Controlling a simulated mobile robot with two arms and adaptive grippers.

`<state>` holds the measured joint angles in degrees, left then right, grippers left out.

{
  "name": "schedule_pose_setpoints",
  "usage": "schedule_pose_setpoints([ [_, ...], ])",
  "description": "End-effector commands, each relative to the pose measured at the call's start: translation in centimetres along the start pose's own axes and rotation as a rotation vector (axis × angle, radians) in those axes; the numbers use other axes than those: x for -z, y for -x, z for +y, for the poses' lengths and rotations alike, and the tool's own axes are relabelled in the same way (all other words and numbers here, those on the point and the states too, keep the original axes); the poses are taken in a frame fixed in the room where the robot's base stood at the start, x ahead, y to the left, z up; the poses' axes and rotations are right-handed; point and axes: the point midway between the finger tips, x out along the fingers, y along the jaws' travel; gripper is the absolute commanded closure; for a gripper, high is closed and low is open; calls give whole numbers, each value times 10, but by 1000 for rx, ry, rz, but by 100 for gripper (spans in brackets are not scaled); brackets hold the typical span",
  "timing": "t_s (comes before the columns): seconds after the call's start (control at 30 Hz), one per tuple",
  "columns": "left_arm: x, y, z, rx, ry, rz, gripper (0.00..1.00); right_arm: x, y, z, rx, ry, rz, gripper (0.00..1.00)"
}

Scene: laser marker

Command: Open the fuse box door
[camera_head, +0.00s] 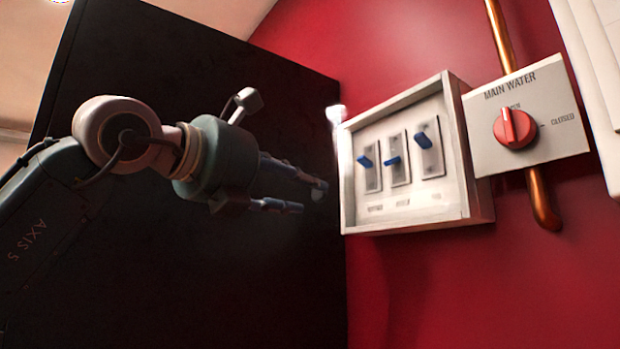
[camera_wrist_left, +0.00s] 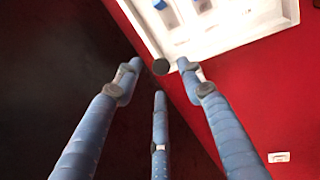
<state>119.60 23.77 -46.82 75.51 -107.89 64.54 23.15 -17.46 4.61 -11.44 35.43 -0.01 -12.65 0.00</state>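The fuse box (camera_head: 465,150) is a pale shallow box on the red wall in the head view, with several blue-levered switches showing inside its frame. I cannot tell a separate door from the frame, or whether a clear cover lies over the switches. A small bright knob-like piece (camera_head: 335,113) shows at its upper left edge. My left gripper (camera_head: 308,197) is just left of the box, with its fingers spread and nothing between them. My right gripper is not in view.
A white plate with a red main water knob (camera_head: 515,128) sits right of the box, over a copper pipe (camera_head: 543,200). A large black panel (camera_head: 285,270) stands behind my left arm. The red wall below the box is clear.

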Motion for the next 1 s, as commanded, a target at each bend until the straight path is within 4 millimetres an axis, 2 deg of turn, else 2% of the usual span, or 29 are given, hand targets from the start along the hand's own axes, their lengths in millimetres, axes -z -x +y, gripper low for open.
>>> schedule_pose_setpoints([
  [0.03, -3, -9, -1, 1, 1, 2, 60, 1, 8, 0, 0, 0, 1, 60],
  [0.2, -2, -28, 0, 0, 1, 1, 60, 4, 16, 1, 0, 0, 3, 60],
  [0.57, 0, -33, 0, 1, 0, -1, 60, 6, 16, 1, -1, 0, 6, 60],
  [0.8, 0, -33, -1, 2, 0, -2, 100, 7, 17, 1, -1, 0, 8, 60],
  [1.0, -1, -32, -1, 1, -1, -3, 100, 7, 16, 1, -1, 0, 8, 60],
])
